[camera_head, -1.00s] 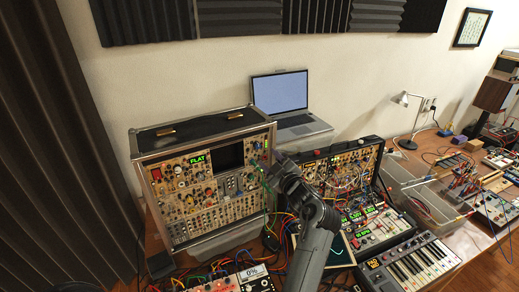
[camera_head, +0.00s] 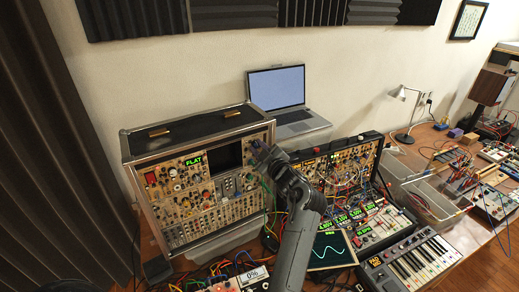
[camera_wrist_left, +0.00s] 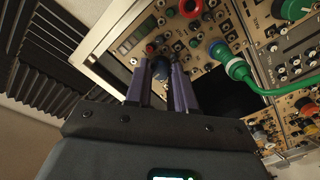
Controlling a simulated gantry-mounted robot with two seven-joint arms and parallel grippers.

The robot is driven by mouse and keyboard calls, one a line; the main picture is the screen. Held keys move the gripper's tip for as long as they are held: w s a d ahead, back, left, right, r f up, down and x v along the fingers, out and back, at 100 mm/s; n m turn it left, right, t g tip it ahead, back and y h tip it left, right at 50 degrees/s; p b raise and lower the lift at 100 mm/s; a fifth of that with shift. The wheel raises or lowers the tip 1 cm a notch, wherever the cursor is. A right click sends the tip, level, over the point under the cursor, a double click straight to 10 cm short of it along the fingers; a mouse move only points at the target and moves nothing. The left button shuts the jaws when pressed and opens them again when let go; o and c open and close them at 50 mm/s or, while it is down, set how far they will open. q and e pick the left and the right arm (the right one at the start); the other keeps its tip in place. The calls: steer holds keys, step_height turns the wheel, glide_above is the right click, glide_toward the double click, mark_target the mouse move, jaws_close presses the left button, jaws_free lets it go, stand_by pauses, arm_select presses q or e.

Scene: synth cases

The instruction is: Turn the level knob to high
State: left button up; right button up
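My left gripper (camera_head: 264,158) is at the upper right of the large modular synth case's panel (camera_head: 205,196). In the left wrist view, its two purple fingers (camera_wrist_left: 161,70) stand apart, with a dark blue knob (camera_wrist_left: 160,68) between their tips. I cannot tell whether they press on it. No readable label shows there, so I cannot confirm it is the level knob. My gripper hides part of the panel's right edge in the head view. My right gripper is not in view.
A green plug (camera_wrist_left: 237,70) with a cable sits close to the right of the fingers. A red knob (camera_wrist_left: 190,8) is above. A laptop (camera_head: 280,95) stands behind, a second synth case (camera_head: 345,165) to the right, and a keyboard (camera_head: 412,262) in front.

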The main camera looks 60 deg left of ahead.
arm_select(q)
jaws_close()
